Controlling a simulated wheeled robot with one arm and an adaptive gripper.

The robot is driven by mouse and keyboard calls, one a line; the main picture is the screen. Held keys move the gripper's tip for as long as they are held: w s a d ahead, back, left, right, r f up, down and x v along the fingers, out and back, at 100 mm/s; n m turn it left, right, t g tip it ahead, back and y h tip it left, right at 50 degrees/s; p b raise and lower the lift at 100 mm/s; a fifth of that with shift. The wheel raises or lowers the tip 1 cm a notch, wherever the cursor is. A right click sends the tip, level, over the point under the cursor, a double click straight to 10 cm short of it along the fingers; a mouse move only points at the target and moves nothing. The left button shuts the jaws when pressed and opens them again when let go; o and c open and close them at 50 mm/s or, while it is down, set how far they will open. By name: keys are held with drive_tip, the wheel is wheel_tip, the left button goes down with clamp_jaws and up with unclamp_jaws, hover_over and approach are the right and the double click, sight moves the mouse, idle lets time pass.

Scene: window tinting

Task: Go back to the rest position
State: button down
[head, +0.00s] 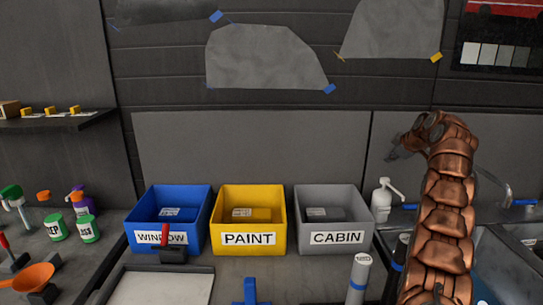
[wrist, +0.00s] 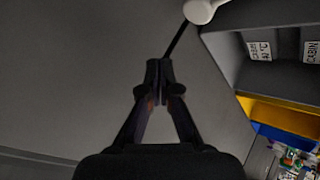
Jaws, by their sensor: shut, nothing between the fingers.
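My gripper (wrist: 158,68) is shut in the wrist view, with its fingertips together and nothing held. In the head view my copper-coloured arm rises at the right, and the dark gripper (head: 396,152) shows small at its far end. It is in front of the grey wall panel, above the white pump bottle (head: 381,203). Part of the gripper is hidden behind the arm.
Blue WINDOW bin (head: 190,237), yellow PAINT bin (head: 272,239) and grey CABIN bin (head: 357,238) stand in a row left of my arm. A sink tap (head: 497,180) is at right. Several bottles and an orange funnel (head: 35,279) stand at left.

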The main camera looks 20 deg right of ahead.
drive_tip(key=s+a+m+g+y, duration=0.1)
drive_tip(key=s+a+m+g, duration=0.1)
drive_tip(key=a, duration=1.1)
drive_tip(key=s+a+m+g+y, duration=0.1)
drive_tip(key=s+a+m+g, duration=0.1)
drive_tip(key=a, duration=1.2)
drive_tip(key=s+a+g, duration=0.1)
drive_tip(key=s+a, duration=0.6)
drive_tip(key=a, duration=0.2)
drive_tip(key=s+a+f+m+g, duration=0.1)
drive_tip(key=s+a+f, duration=0.3)
drive_tip(key=s, duration=0.8)
drive_tip(key=s+a+f+m+g, duration=0.1)
drive_tip(key=s+a+f+g, duration=0.2)
drive_tip(key=s, duration=1)
drive_tip(key=s+a+f+m+g, duration=0.1)
drive_tip(key=s+a+f+g, duration=0.1)
drive_tip(key=s+a+f, duration=0.4)
drive_tip(key=s+a, duration=0.3)
drive_tip(key=s, duration=0.4)
drive_tip(key=shift+f+h, duration=0.25)
drive_tip(key=shift+h, duration=0.15)
